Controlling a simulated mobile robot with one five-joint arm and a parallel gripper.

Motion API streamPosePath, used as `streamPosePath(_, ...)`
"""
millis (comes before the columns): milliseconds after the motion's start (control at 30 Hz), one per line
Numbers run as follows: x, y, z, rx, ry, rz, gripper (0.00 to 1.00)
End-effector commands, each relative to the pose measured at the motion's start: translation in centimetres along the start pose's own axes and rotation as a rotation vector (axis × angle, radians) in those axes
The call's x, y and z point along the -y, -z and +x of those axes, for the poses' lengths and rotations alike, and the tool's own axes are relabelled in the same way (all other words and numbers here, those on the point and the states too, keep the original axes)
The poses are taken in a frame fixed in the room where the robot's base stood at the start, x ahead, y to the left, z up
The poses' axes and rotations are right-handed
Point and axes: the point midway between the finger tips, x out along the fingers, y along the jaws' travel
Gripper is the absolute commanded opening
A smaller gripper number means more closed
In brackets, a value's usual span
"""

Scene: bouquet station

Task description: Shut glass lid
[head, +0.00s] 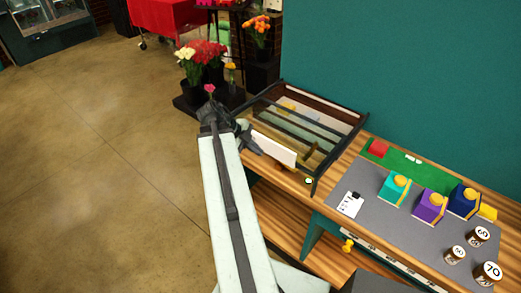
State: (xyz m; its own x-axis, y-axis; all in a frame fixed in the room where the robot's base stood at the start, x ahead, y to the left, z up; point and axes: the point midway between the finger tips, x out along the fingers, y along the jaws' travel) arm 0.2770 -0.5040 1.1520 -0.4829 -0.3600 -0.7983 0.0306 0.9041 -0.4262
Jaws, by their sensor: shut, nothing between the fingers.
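A low dark-framed case with a glass lid (300,122) sits at the left end of the wooden table against the teal wall. Dark bars cross it, and I can see through to things inside. I cannot tell from this view how far the lid is raised. My gripper (212,112) is at the far end of my pale arm, left of the case and near its front left corner. It is small and dark here, shut and empty. I cannot tell whether it touches the lid frame. A white panel (273,148) stands at the case's front side.
A grey mat (365,222) right of the case holds teal (394,188), purple (429,207) and navy (464,201) boxes, plus brown numbered weights (487,272). Flower buckets (208,72) stand behind my gripper. The floor (95,130) at left is clear.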

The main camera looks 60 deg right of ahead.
Motion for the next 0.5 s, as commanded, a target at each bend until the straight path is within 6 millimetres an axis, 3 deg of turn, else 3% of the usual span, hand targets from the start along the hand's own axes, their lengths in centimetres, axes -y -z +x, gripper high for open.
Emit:
streamPosePath(33, -0.5, -0.4, 2.1, 0.0, -0.001, 0.002, 0.0)
streamPosePath(300, -0.4, -0.4, 7.8, 0.0, -0.001, 0.001, 0.0)
streamPosePath(400, 1.9, -0.1, 7.6, 0.0, -0.001, 0.0, 0.0)
streamPosePath(500, 2.9, -0.1, 8.1, 0.001, 0.0, 0.0, 0.0)
